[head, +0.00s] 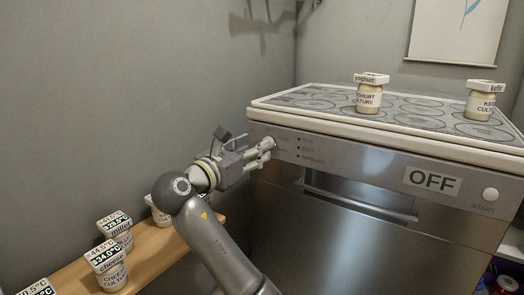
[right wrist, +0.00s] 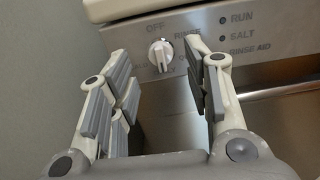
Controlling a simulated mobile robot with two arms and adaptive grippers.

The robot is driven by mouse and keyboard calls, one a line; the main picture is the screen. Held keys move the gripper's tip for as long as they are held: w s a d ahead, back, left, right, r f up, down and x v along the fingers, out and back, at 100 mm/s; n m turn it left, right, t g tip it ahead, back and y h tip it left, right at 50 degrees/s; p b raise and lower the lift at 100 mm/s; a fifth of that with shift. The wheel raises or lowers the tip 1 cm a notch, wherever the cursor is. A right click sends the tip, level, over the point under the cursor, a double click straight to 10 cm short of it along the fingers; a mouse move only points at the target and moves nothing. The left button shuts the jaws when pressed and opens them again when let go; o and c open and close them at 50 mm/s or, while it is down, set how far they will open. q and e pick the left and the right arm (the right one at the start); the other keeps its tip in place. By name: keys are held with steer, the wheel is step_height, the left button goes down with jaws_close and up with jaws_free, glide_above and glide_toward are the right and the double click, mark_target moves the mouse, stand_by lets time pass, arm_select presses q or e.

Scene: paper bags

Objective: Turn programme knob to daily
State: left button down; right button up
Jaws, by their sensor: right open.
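In the head view the right gripper (head: 268,150) is at the panel's left end and largely hides the knob. My left gripper is not in view.
The appliance has an OFF display (head: 432,181) and a START button (head: 490,194). A yoghurt jar (head: 369,97) and a kefir jar (head: 481,104) stand on its top. A wooden shelf (head: 150,262) with several culture jars is at lower left, beside my arm.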

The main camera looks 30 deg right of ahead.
steer(key=b+x, duration=0.1)
steer(key=x, duration=0.4)
steer(key=c, duration=0.9)
